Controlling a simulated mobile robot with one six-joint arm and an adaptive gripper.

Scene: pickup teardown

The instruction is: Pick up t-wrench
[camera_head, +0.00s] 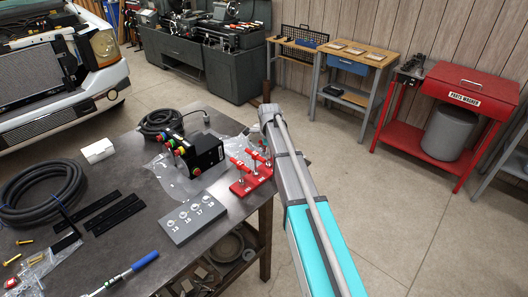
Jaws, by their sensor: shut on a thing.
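Red T-handled tools, which look like the t-wrenches (238,164), stand upright in a red base on the table's right part. My grey and teal arm reaches up from the bottom right and passes just right of them. Its far end is above the table's right edge. My gripper's fingers cannot be made out; the arm seems to hide them. Whether a t-wrench is in them does not show. A narrow brown upright (266,92) shows just above the arm's far end; I cannot tell if it belongs to the background.
The dark table (130,230) bears a black box with colored buttons (200,153), a grey numbered block (193,218), a coiled black hose (42,193), black strips and a blue-handled tool (143,262). A red parts washer (470,88) stands far right. Open floor lies right of the table.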

